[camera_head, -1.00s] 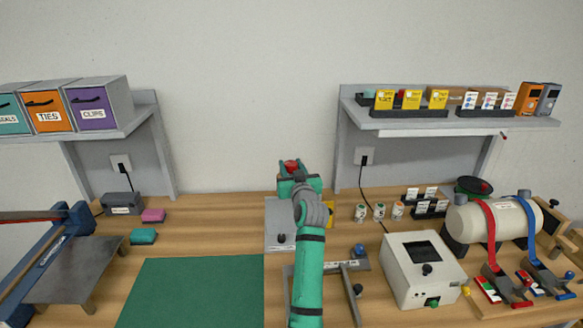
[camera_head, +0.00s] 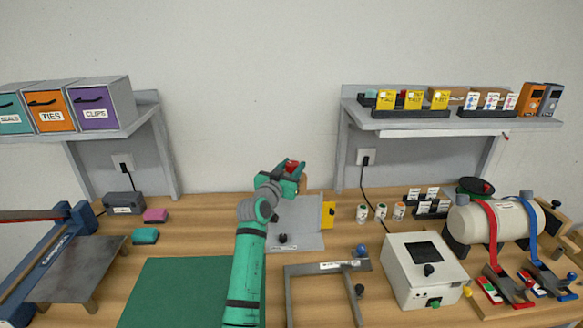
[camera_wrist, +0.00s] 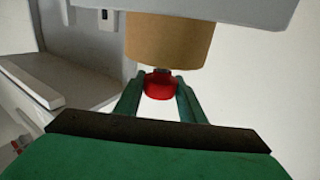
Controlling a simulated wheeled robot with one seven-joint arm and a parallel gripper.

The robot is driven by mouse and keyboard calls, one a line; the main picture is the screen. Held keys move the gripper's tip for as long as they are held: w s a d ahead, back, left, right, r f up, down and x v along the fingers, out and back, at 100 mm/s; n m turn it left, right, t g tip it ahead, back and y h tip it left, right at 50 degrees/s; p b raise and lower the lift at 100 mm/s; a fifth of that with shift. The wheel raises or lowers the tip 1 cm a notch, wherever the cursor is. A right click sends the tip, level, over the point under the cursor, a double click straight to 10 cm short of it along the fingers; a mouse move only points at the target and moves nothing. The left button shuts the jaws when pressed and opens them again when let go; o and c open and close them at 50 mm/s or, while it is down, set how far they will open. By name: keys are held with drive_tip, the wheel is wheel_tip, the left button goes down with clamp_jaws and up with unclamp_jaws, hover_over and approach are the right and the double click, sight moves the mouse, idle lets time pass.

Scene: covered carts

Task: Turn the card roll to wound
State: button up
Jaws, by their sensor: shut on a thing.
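The card roll shows in the wrist view as a brown cylinder (camera_wrist: 168,38) under a grey part, with a red knob (camera_wrist: 160,86) at its near end. My gripper (camera_wrist: 160,92) has its two green fingers on either side of the red knob and is shut on it. In the head view my gripper (camera_head: 290,175) is at the back of the bench, above the grey stand (camera_head: 297,232). The red part (camera_head: 292,165) shows at its tip. My gripper and wrist hide most of the roll there. I cannot read any wound mark.
A yellow plate (camera_head: 328,214) stands at the stand's right side. Several small labelled jars (camera_head: 381,211) and a white box with a dark screen (camera_head: 424,272) stand to the right. A green mat (camera_head: 190,290) lies front left. Shelves flank the open wall behind.

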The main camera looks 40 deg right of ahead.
drive_tip(key=shift+w+a+r+m+g+h, duration=0.1)
drive_tip(key=shift+m+g+h, duration=0.4)
drive_tip(key=shift+m+g, duration=0.55)
drive_tip(key=shift+w+r+m+g+h, duration=0.1)
drive_tip(key=shift+m+g+h, duration=0.5)
drive_tip(key=shift+g, duration=0.75)
drive_tip(key=shift+m+g, duration=1.15)
drive_tip(key=shift+g, duration=0.55)
drive_tip(key=shift+m+g, duration=0.5)
drive_tip(key=shift+g, duration=0.3)
drive_tip(key=o, duration=1)
drive_tip(key=shift+f, duration=0.1)
drive_tip(key=shift+o, duration=0.2)
drive_tip(key=shift+a, duration=0.1)
drive_tip(key=a, duration=1)
drive_tip(key=shift+w+a, duration=0.2)
drive_tip(key=shift+a, duration=0.2)
